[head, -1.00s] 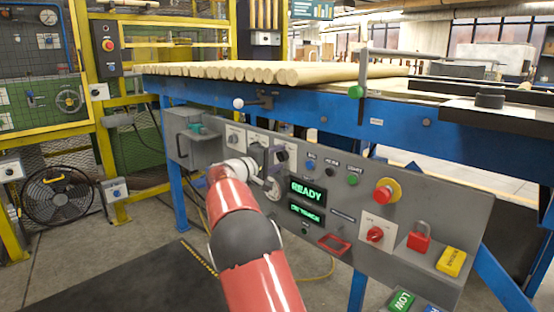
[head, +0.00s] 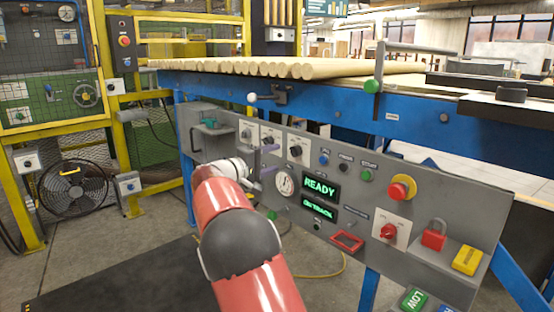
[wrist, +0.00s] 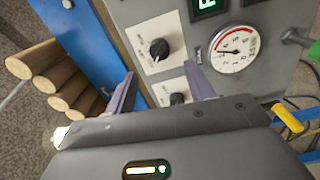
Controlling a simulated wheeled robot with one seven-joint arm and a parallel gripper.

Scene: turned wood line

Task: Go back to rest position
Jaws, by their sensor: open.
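My gripper (head: 263,168) is open and empty, at the end of my red and black arm in front of the grey control panel (head: 455,205). Its two purple-grey fingers (wrist: 160,78) stand apart in the wrist view, with the panel's face beyond them. A black knob on a white plate (wrist: 159,49) shows past the gap, and a second knob (wrist: 178,99) shows nearer, between the fingers. The gripper seems clear of both. A round pressure gauge (wrist: 234,50) is to the right of the fingers and also shows in the head view (head: 285,184).
Wooden rods (head: 300,68) lie on the blue-framed line above. A fan (head: 75,187) stands left. Floor is open at lower left.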

